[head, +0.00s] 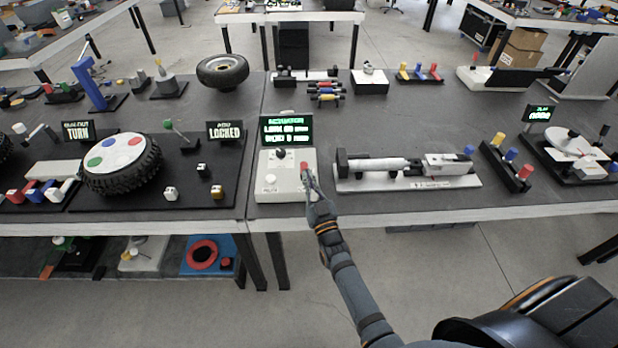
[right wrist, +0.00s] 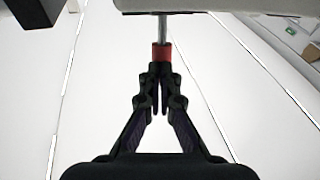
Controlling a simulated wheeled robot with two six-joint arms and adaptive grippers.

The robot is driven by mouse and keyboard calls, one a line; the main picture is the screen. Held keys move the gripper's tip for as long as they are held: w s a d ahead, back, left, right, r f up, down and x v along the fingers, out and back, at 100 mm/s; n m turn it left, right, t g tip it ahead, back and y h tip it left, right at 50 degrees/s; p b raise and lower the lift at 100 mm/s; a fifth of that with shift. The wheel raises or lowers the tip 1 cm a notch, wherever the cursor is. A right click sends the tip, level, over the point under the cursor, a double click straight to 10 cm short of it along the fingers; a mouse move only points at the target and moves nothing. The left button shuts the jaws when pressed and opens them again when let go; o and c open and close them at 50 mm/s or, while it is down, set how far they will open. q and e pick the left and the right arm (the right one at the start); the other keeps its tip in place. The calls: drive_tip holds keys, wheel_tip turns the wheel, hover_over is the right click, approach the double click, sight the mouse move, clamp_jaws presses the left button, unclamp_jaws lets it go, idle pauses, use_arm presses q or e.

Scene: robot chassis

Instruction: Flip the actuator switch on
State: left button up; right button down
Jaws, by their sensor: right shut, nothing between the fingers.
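A pale control box (head: 269,188) stands near the table's front edge, with a dark knob, a white button and a red-tipped switch (head: 304,166) at its right side. A green-lettered actuator display (head: 285,131) stands behind it; its smaller lines are hard to read. My right gripper (head: 308,178) is at the switch, fingers shut and empty. In the right wrist view, the closed fingertips (right wrist: 160,72) are in line with the switch's red tip (right wrist: 161,52) on its silver stem. They look touching or very close. The white linear actuator (head: 376,165) lies right of the box. My left gripper is not in view.
A tyre with a white hub (head: 121,151) and a "LOCKED" sign (head: 225,131) are to the left. Coloured blocks on a black rack (head: 507,164) stand right of the actuator. The floor in front is clear.

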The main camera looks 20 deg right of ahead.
drive_tip(key=shift+w+d+r+m+g+p, duration=0.2)
drive_tip(key=shift+w+r+g+p, duration=0.5)
drive_tip(key=shift+p, duration=1.35)
drive_tip(key=shift+w+d+r+m+g+p, duration=0.1)
drive_tip(key=shift+w+r+m+g+p, duration=0.3)
drive_tip(key=shift+g+p, duration=1.1)
drive_tip(key=shift+w+d+t+p, duration=0.1)
drive_tip(key=shift+w+t+p, duration=0.1)
drive_tip(key=shift+t+p, duration=0.45)
drive_tip(key=shift+w+d+r, duration=0.1)
drive_tip(key=shift+w+d, duration=0.05)
drive_tip(key=shift+w, duration=0.55)
drive_tip(key=shift+r, duration=0.1)
